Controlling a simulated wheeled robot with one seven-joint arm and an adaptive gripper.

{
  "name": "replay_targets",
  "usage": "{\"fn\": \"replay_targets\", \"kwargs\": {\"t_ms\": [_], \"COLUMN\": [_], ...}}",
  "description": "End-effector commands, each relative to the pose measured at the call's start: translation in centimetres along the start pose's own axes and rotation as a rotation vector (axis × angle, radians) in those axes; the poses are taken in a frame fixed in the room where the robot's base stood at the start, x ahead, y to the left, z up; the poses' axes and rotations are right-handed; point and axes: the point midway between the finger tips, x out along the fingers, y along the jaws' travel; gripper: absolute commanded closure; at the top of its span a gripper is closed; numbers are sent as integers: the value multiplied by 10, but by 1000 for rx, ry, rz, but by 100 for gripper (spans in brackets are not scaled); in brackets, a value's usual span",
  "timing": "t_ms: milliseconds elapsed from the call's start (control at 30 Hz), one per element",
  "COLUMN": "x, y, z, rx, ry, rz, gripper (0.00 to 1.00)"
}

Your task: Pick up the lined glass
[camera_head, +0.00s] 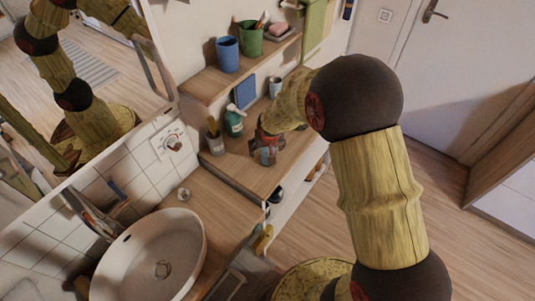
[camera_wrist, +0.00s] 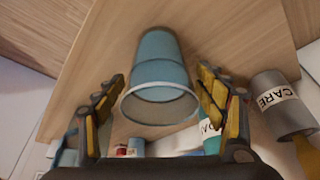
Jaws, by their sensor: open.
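A bluish see-through glass (camera_wrist: 158,75) with a pale rim stands in the middle of the wrist view, its open end toward the camera. I cannot make out lines on it at this size. My gripper (camera_wrist: 160,97) is open, with one finger on each side of the glass near its rim. A gap shows between the glass and each finger. In the head view my gripper (camera_head: 268,143) is low over the wooden counter (camera_head: 235,168), and it partly hides the glass (camera_head: 266,157).
A teal bottle (camera_head: 233,122) and a grey cup labelled CARE (camera_wrist: 279,103) stand near the glass. Another cup (camera_head: 275,87) stands farther back. Above, a shelf (camera_head: 212,82) holds a blue cup (camera_head: 228,54) and green cup (camera_head: 250,39). A sink (camera_head: 140,250) is in front.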

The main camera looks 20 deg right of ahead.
Motion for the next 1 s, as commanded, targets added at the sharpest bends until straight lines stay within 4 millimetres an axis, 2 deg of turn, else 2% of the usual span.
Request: {"fn": "replay_targets", "kwargs": {"t_ms": [67, 1000], "x": [-1, 0], "y": [0, 0], "z": [0, 0], "rx": [0, 0], "ry": [0, -1], "rz": [0, 0], "gripper": [29, 82]}}
